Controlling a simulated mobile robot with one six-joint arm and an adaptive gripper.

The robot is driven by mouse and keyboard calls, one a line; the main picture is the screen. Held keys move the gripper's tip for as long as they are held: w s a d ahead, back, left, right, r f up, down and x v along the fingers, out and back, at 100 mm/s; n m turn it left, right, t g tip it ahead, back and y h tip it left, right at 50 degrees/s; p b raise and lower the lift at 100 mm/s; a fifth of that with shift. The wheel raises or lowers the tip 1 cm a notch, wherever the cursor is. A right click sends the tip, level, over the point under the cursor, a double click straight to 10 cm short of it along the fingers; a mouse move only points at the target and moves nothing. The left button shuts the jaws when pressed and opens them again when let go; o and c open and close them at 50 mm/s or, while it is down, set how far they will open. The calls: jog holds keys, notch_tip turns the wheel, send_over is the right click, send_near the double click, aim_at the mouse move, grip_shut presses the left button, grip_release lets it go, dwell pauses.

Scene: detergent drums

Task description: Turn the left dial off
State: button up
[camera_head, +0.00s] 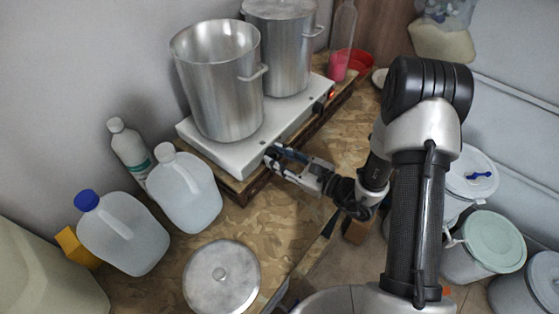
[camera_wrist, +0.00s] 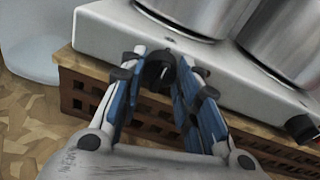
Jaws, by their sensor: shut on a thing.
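A white two-burner hot plate (camera_head: 237,160) stands against the wall, with its front face toward my arm. Its left dial is a black knob (camera_wrist: 159,70) in the wrist view, on the front face near the left end. My gripper (camera_head: 272,154) is at this dial, and in the wrist view its blue-lined fingers (camera_wrist: 157,75) are shut on the dial from both sides. The fingers partly hide the dial, and I cannot read its setting. The right dial (camera_head: 318,107) is black, with a red light (camera_head: 331,94) beside it; it also shows in the wrist view (camera_wrist: 300,125).
Two metal pots stand on the hot plate, one left (camera_head: 218,85) and one right (camera_head: 280,50). A wooden slatted base (camera_wrist: 90,95) is under it. Plastic jugs (camera_head: 184,190) stand at left, a round lid (camera_head: 221,277) lies in front, and lidded drums (camera_head: 488,240) stand at right.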

jog(key=shift+n, duration=0.3)
jog(key=o, duration=1.1)
jog(key=shift+c, duration=0.2)
jog(key=v, duration=1.2)
jog(key=shift+r, duration=0.15)
